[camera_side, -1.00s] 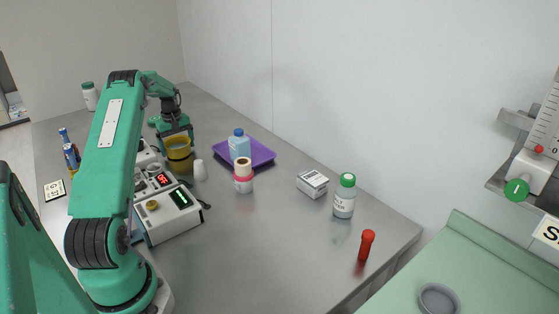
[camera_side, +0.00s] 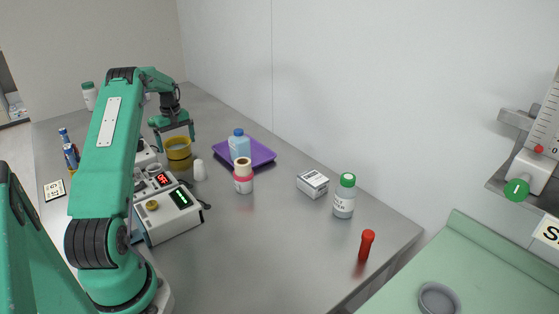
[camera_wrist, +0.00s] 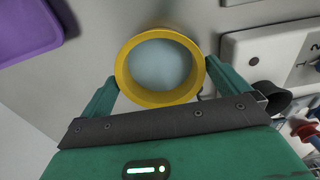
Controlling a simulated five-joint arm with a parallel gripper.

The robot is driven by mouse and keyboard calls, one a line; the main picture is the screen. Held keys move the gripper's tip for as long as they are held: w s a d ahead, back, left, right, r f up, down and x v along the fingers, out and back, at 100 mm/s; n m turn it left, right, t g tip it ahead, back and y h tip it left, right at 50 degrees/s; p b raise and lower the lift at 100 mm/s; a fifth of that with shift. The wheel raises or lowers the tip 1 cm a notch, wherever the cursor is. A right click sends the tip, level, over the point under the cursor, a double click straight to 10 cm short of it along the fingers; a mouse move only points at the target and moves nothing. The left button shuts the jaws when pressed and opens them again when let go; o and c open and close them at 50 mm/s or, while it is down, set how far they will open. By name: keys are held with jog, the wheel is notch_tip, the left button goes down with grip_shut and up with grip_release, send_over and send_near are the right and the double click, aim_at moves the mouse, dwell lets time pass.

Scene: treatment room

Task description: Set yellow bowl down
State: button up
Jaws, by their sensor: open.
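The yellow bowl (camera_side: 178,153) sits upright on the grey metal table, just left of the purple tray in the side view. In the wrist view the yellow bowl (camera_wrist: 160,99) shows from above, with a pale grey-blue inside. My gripper (camera_side: 175,141) is open at the bowl, its fingers rising above the rim. In the wrist view my gripper (camera_wrist: 158,85) has one finger on each side of the bowl's near part. I cannot tell whether the fingers still touch it.
A purple tray (camera_side: 262,157) holding a blue bottle (camera_side: 239,145) lies right of the bowl. A white device (camera_side: 168,221) with displays and a small white object (camera_side: 199,170) stand close in front. The table's right part has free room around a box (camera_side: 312,183).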

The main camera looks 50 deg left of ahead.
notch_tip(320, 180, up, 10)
dwell(0.5)
jog(key=shift+r, duration=0.1)
dwell(0.4)
jog(key=w+d+r+m+t, duration=0.1)
jog(key=w+d+r+m, duration=0.3)
jog(key=d, duration=0.6)
jog(key=d+r+m+y, duration=0.1)
jog(key=d+r, duration=0.5)
jog(key=d, duration=0.3)
jog(key=w+d+r+m+t, duration=0.1)
jog(key=w+d+r+m, duration=0.3)
jog(key=d, duration=0.6)
jog(key=s+d+r+m+t, duration=0.1)
jog(key=s+d+m, duration=0.1)
jog(key=s+d, duration=0.35)
jog(key=s+d+r+m+t, duration=0.1)
jog(key=s+d+r+m, duration=0.15)
jog(key=d, duration=0.55)
jog(key=s+d+f+m, duration=0.2)
jog(key=s+d+f, duration=0.1)
jog(key=s+d, duration=0.1)
jog(key=s+d+f+m+t+h, duration=0.1)
jog(key=s+d+f+m, duration=0.1)
jog(key=s+d, duration=0.3)
jog(key=shift+s+d+f+t, duration=0.3)
jog(key=shift+s+f, duration=0.1)
jog(key=shift+s, duration=0.55)
